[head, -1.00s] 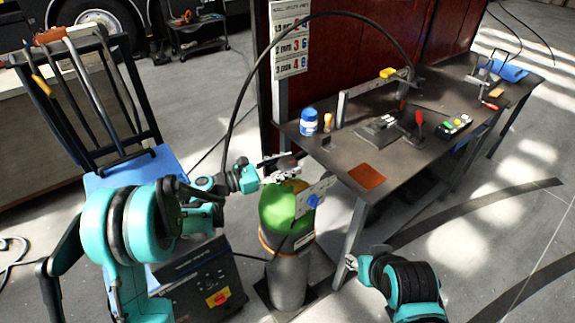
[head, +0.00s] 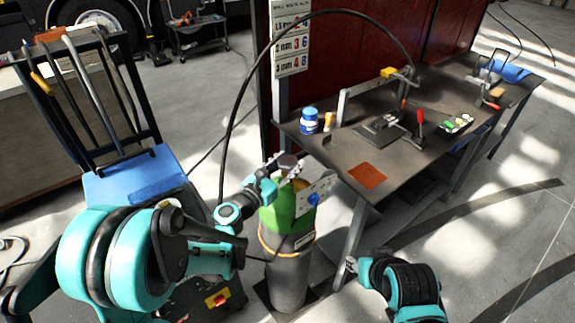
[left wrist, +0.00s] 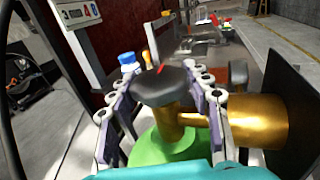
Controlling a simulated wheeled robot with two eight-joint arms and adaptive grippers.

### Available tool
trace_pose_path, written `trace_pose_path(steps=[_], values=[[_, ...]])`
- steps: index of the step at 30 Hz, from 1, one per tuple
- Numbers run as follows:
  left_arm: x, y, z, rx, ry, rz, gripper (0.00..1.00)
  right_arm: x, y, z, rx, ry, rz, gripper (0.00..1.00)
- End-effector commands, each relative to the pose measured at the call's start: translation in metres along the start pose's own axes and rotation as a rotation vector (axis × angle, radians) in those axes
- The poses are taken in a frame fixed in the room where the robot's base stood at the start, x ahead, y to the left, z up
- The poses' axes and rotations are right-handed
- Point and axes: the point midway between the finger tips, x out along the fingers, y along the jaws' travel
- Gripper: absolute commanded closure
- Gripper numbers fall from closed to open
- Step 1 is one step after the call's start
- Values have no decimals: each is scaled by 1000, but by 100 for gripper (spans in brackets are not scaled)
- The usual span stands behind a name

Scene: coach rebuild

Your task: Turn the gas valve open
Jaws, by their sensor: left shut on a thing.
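The gas cylinder (head: 287,275) is grey with a green top and stands upright beside the workbench. Its valve has a dark round knob (left wrist: 165,86) with a red mark, on a brass body (left wrist: 255,122) seen in the left wrist view. My left gripper (head: 284,170) is at the top of the cylinder. In the left wrist view its two fingers (left wrist: 163,100) stand on either side of the knob, shut on it. My right arm's end (head: 352,264) shows low at the right of the cylinder; its fingers are too small to read.
The dark workbench (head: 345,150) right of the cylinder holds a blue jar (head: 309,121), an orange plate (head: 367,174) and several tools. A black hose (head: 245,85) arches over it. A tool cart with a blue top (head: 135,178) stands at the left.

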Motion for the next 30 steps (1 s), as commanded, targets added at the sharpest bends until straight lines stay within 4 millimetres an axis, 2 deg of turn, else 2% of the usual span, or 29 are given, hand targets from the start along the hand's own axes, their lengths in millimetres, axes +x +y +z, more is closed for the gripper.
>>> trace_pose_path(steps=[1, 15, 30], values=[[0, -4, -1, 0, 0, 36, 80, 2, 0, 1, 0, 0, 0, 60], [1, -3, 0, 0, 0, 411, 80, 7, 0, 5, 0, 0, 0, 60], [1, 0, 0, 0, 0, 554, 80, 9, 0, 6, 0, 0, 0, 60]])
